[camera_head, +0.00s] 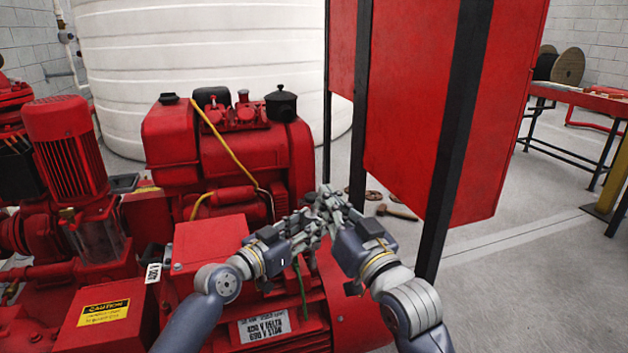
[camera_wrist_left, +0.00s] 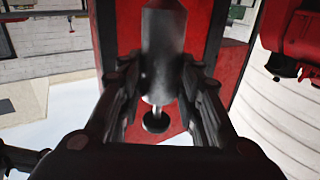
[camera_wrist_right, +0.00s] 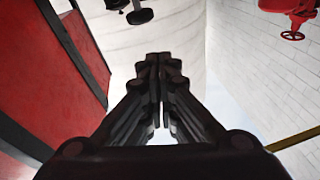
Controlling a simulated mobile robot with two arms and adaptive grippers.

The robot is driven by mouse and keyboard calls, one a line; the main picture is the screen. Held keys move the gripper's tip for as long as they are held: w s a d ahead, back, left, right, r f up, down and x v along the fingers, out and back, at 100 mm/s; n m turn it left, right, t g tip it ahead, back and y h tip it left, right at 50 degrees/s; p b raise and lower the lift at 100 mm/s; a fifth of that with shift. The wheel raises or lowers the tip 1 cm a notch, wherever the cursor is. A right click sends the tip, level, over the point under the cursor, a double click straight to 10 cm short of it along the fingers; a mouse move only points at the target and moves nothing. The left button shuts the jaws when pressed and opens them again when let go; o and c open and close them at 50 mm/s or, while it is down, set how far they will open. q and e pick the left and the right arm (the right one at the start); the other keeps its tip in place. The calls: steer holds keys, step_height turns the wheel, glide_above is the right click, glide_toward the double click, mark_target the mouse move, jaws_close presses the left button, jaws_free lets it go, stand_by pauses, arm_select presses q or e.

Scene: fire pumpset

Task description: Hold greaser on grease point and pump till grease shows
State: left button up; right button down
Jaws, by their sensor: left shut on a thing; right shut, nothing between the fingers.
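My left gripper (camera_head: 312,228) is shut on the greaser (camera_wrist_left: 162,50), a grey metal cylinder with a dark round disc (camera_wrist_left: 156,122) on a short stem at its lower end in the left wrist view. In the head view the greaser is mostly hidden by the grippers. My right gripper (camera_head: 327,200) is shut and empty, just above and close beside the left one. It also shows closed in the right wrist view (camera_wrist_right: 158,62). The grippers are over the near end of the red motor (camera_head: 345,300). I cannot make out the grease point or any grease.
A red engine (camera_head: 235,150) with a yellow hose stands behind my grippers. A tall red cabinet (camera_head: 425,110) on black posts (camera_head: 458,140) is close on the right. A red pump unit (camera_head: 65,130) fills the left. A white tank (camera_head: 200,60) stands behind. Floor beyond the cabinet is mostly clear.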

steer(key=w+a+r+g+h, duration=0.2)
steer(key=w+a+r+g, duration=0.2)
steer(key=w+g, duration=0.2)
steer(key=s+d+r+g+h, duration=0.3)
steer(key=s+r+h, duration=0.1)
steer(key=r, duration=0.3)
steer(key=shift+s+d+r+g, duration=0.3)
steer(key=shift+s+r, duration=0.05)
glide_above(314, 197)
step_height(314, 197, down, 7)
steer(key=shift+f, duration=0.2)
step_height(314, 197, down, 2)
steer(key=shift+f, duration=0.85)
steer(key=shift+f, duration=0.1)
